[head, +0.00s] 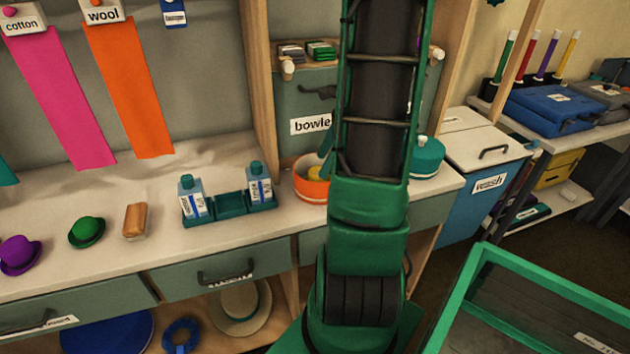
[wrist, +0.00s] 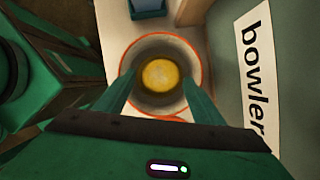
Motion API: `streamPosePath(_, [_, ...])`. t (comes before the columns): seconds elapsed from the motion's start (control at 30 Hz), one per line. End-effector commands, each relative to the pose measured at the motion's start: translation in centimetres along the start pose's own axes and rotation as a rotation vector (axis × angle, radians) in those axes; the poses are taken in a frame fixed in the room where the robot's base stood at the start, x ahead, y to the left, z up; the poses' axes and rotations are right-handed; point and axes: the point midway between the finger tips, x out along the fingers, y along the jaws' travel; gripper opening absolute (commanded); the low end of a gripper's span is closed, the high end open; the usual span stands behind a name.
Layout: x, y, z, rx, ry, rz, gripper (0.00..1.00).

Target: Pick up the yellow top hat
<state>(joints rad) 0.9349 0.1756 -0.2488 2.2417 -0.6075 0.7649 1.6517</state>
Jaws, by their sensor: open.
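The yellow top hat (wrist: 160,75) shows as a round yellow shape inside an orange-rimmed round container (wrist: 140,52). In the head view the yellow hat (head: 314,173) is partly visible inside the orange container (head: 312,191) on the counter, beside my arm. My gripper (wrist: 159,80) is open, its two green fingers apart on either side of the yellow shape, over the container. Whether the fingers touch the hat or the container wall I cannot tell. In the head view my arm hides most of the gripper.
A teal tray (head: 232,208) with two bottles stands left of the container. A green hat (head: 87,232), a purple hat (head: 19,255) and a brown brush-like block (head: 136,220) lie farther left. A teal round box (head: 427,156) stands right of my arm. A "bowler" panel (wrist: 255,80) rises close beside.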

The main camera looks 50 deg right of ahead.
Motion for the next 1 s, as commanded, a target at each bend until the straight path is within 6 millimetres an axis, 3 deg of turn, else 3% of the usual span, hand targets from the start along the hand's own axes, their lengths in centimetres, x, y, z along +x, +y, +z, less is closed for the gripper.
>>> streamPosePath(0.4, [4.7, -0.2, -0.6, 0.000, -0.001, 0.003, 0.62])
streamPosePath(0.73, [5.3, -0.3, -0.6, 0.000, 0.001, -0.001, 0.62])
streamPosePath(0.87, [5.3, -0.3, -0.6, 0.000, 0.000, -0.001, 0.33])
streamPosePath(1.0, [5.3, -0.3, -0.6, 0.000, 0.000, -0.001, 0.32])
